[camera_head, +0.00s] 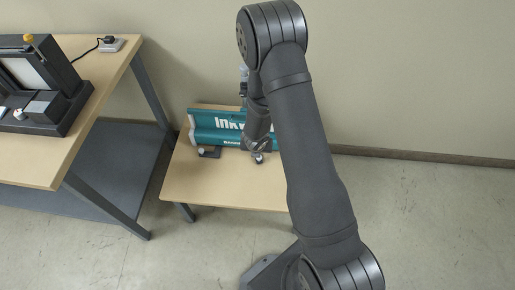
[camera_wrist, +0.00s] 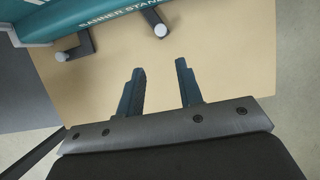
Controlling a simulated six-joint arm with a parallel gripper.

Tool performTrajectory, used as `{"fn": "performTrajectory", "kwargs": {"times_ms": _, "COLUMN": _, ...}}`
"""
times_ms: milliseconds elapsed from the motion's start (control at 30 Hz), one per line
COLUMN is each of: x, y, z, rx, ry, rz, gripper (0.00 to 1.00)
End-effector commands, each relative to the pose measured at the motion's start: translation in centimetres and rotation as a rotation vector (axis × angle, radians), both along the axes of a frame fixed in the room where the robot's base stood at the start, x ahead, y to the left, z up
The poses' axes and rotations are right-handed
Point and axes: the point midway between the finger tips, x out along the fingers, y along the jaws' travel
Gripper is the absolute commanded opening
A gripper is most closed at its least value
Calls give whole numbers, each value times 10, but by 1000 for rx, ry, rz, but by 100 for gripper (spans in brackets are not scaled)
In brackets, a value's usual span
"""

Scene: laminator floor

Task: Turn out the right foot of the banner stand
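The teal banner stand (camera_head: 205,128) with white lettering lies along the back of a small wooden table; my arm covers its right part in the head view. Its lower edge shows at the top of the wrist view (camera_wrist: 100,20). The right foot (camera_wrist: 154,20) is a short dark bar with a pale round end, jutting from under the stand's edge. The left foot (camera_wrist: 78,47) is a dark angled piece with a pale knob; it also shows in the head view (camera_head: 210,153). My gripper (camera_wrist: 160,66) is open and empty, its fingertips apart from the right foot in the picture.
The small table (camera_head: 220,187) has bare wood in front of the stand. A larger table (camera_head: 50,160) on the left carries a dark machine (camera_head: 45,85) and a small socket block with a cable (camera_head: 110,44). A wall stands behind.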

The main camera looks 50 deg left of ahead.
Motion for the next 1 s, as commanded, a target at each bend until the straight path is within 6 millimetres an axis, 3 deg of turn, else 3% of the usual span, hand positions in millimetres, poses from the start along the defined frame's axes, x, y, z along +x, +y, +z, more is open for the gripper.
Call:
{"fn": "performTrajectory", "kwargs": {"times_ms": 67, "x": 0, "y": 0, "z": 0, "rx": 0, "ry": 0, "rz": 0, "gripper": 33}}
{"fn": "performTrajectory", "kwargs": {"times_ms": 233, "x": 1, "y": -7, "z": -9, "rx": 3, "ry": 59, "rz": -84, "gripper": 0}}
{"fn": "performTrajectory", "kwargs": {"times_ms": 367, "x": -2, "y": -21, "z": -33, "rx": 29, "ry": 248, "rz": -369, "gripper": 0}}
{"fn": "performTrajectory", "kwargs": {"times_ms": 467, "x": -4, "y": -29, "z": -54, "rx": 76, "ry": 457, "rz": -698, "gripper": 0}}
{"fn": "performTrajectory", "kwargs": {"times_ms": 700, "x": 12, "y": -19, "z": -81, "rx": 263, "ry": 951, "rz": -1476, "gripper": 0}}
{"fn": "performTrajectory", "kwargs": {"times_ms": 833, "x": 33, "y": -11, "z": -86, "rx": 372, "ry": 1151, "rz": -1769, "gripper": 0}}
{"fn": "performTrajectory", "kwargs": {"times_ms": 1000, "x": 53, "y": -7, "z": -87, "rx": 461, "ry": 1290, "rz": -1952, "gripper": 0}}
